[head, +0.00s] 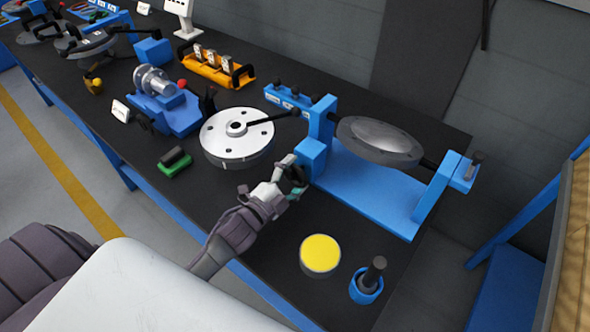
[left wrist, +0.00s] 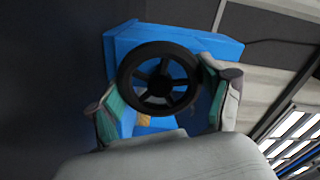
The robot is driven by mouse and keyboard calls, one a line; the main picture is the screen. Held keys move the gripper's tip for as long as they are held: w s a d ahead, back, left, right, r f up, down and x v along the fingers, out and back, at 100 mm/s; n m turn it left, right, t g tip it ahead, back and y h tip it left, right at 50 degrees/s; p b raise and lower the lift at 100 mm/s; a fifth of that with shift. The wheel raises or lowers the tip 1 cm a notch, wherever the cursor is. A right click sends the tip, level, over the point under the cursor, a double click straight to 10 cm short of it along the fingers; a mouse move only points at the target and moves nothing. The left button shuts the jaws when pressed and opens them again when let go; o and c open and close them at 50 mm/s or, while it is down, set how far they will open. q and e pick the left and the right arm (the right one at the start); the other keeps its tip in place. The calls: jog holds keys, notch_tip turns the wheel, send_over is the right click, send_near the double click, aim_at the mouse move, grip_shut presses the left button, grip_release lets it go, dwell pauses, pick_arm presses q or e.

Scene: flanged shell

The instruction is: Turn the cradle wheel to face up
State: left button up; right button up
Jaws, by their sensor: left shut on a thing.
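The blue cradle (head: 365,195) stands at the right end of the dark bench, with a grey flanged shell (head: 380,140) hung between its two posts. The shell's domed side shows. My left gripper (head: 293,178) is at the cradle's near left post. In the left wrist view its fingers (left wrist: 165,100) lie on both sides of the black spoked wheel (left wrist: 158,78), shut on its rim. The wheel is mostly hidden by the gripper in the head view. My right gripper is not in view.
A round white flanged disc (head: 232,150) lies left of the cradle. A yellow-topped round tin (head: 320,254) and a blue cup with a black-handled tool (head: 367,285) stand in front. An orange rack (head: 215,72) and a blue fixture (head: 170,110) are farther left.

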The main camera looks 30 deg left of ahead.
pick_arm(q)
jog(key=n+p, duration=0.1)
jog(key=n, duration=0.2)
jog(key=shift+n, duration=0.3)
jog(key=shift+f, duration=0.1)
dwell(0.4)
jog(key=o, duration=1.1)
jog(key=shift+c, duration=0.2)
jog(key=shift+s+p, duration=0.2)
jog(key=shift+p, duration=0.1)
jog(key=v, duration=1.1)
jog(key=shift+s, duration=0.35)
